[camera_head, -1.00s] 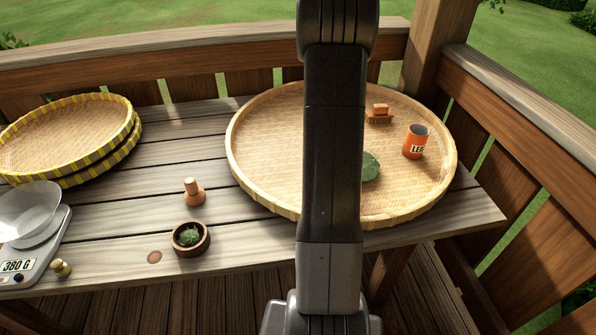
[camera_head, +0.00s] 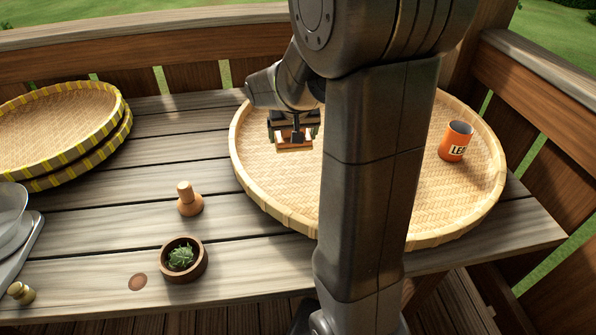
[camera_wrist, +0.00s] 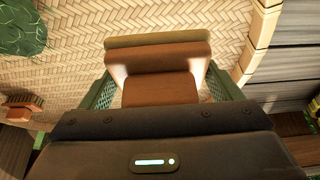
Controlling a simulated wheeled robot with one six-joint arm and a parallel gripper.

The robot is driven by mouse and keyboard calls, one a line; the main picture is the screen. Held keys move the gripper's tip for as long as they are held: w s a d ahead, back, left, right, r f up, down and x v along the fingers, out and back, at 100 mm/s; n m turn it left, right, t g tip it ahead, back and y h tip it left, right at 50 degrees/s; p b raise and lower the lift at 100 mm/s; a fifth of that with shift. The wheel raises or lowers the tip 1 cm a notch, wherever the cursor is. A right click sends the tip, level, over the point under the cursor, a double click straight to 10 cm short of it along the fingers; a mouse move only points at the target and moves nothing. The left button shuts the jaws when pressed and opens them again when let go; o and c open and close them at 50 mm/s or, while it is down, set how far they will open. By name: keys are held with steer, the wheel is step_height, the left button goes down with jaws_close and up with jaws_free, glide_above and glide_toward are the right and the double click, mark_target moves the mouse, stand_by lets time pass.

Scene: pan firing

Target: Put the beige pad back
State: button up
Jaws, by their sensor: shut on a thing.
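My gripper (camera_head: 293,132) is shut on a brown block-like pad (camera_head: 293,146) at the left part of the round woven tray (camera_head: 242,178). In the wrist view the pad (camera_wrist: 160,55) sits between the two green-sided fingers (camera_wrist: 160,90), with a brown grip and a beige-olive strip along its far edge. The tray's weave shows beyond it. I cannot tell whether the pad touches the tray. A reddish-brown block (camera_wrist: 18,108) with a darker base lies apart, at the left of the wrist view; my arm hides it in the head view.
An orange cup (camera_head: 456,142) stands on the tray's right side. Green leaves (camera_wrist: 22,28) lie on the tray. A wooden knob (camera_head: 188,200), a small bowl with a green plant (camera_head: 182,258) and stacked baskets (camera_head: 62,135) stand left. A round brown spot (camera_head: 138,282) marks the table.

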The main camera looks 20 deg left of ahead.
mark_target(292, 169)
steer(key=shift+s+a+r, duration=0.1)
steer(key=shift+s+r, duration=0.05)
steer(key=shift+s, duration=0.05)
step_height(292, 169, down, 10)
steer(key=shift+r+b, duration=0.15)
steer(key=shift+b, duration=0.65)
steer(key=shift+f+b, duration=0.35)
steer(key=o, duration=1.6)
steer(key=shift+r, duration=0.1)
